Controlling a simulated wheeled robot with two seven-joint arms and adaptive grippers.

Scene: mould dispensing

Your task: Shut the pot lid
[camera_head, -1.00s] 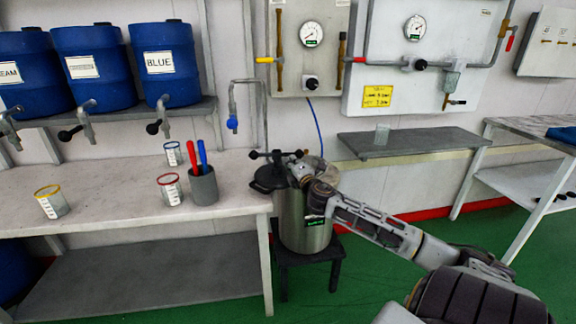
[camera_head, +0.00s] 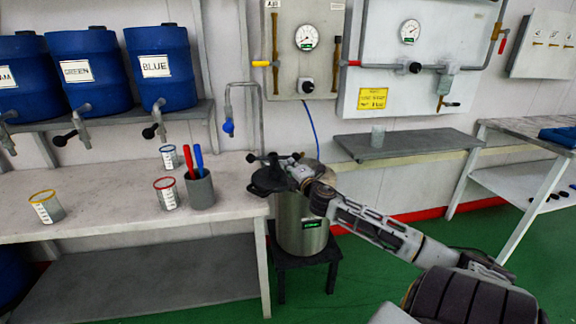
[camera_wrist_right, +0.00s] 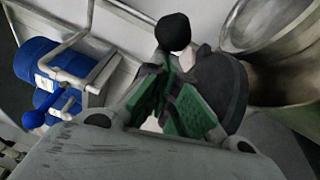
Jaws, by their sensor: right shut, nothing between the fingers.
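The steel pot (camera_head: 302,229) stands upright on a black stool, with a small green display on its front. A dark, rounded part that looks like the pot lid (camera_head: 266,184) is at the pot's upper left, partly hidden by my right gripper (camera_head: 283,164). In the right wrist view, the pot's curved steel rim (camera_wrist_right: 262,48) is at the upper right. The dark lid (camera_wrist_right: 222,92) is right beside my green-padded fingers (camera_wrist_right: 166,78), and a black knob (camera_wrist_right: 173,32) is just beyond their tips. The fingers are shut and empty; contact is unclear. My left gripper is out of view.
The bench (camera_head: 110,205) at left holds a cup of red and blue pens (camera_head: 200,190) and several measuring beakers. Blue barrels (camera_head: 160,65) stand on a shelf above. A grey wall shelf (camera_head: 410,143) is behind to the right. Green floor (camera_head: 400,285) is open right of the stool.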

